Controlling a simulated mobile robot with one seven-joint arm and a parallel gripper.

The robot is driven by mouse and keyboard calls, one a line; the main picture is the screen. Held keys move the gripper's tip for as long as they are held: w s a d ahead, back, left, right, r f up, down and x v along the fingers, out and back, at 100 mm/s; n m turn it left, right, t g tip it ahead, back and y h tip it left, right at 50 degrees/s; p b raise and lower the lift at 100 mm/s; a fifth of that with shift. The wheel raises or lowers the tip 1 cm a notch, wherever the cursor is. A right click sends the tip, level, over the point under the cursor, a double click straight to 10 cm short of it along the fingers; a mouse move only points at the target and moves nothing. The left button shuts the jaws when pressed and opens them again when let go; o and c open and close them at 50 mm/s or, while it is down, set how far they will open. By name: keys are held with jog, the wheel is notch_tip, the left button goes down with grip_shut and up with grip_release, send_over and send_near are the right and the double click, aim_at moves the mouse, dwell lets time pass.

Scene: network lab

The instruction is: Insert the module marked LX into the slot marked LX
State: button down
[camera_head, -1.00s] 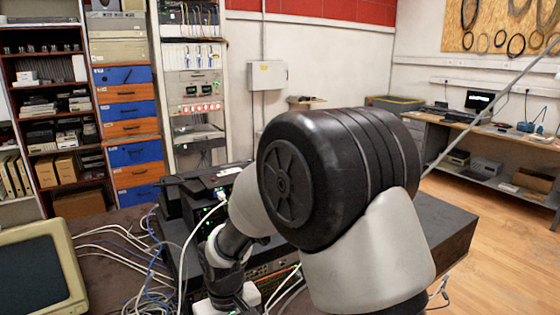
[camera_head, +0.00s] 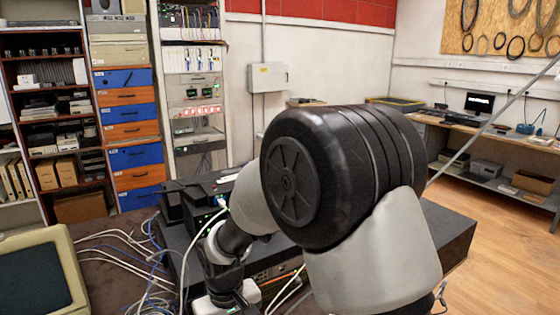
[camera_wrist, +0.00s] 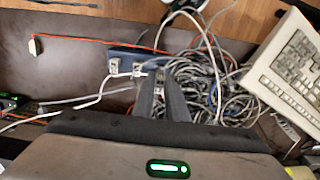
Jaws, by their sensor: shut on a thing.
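In the wrist view my gripper (camera_wrist: 160,97) points away from the camera, its two dark fingers close together. They are shut on a small metallic module (camera_wrist: 158,88), seen end-on between them; no marking on it can be read. In the head view my arm hides the fingertips and the module. A dark rack device with a row of ports (camera_head: 277,270) shows partly behind my arm. No slot marked LX can be made out in either view.
A tangle of cables (camera_wrist: 205,85) lies beyond the fingers, beside a small blue box (camera_wrist: 135,58) with plugs and a beige keyboard (camera_wrist: 290,65). Stacked black devices (camera_head: 195,200) stand behind my arm. A beige monitor (camera_head: 40,270) is at the left.

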dwell(0.4)
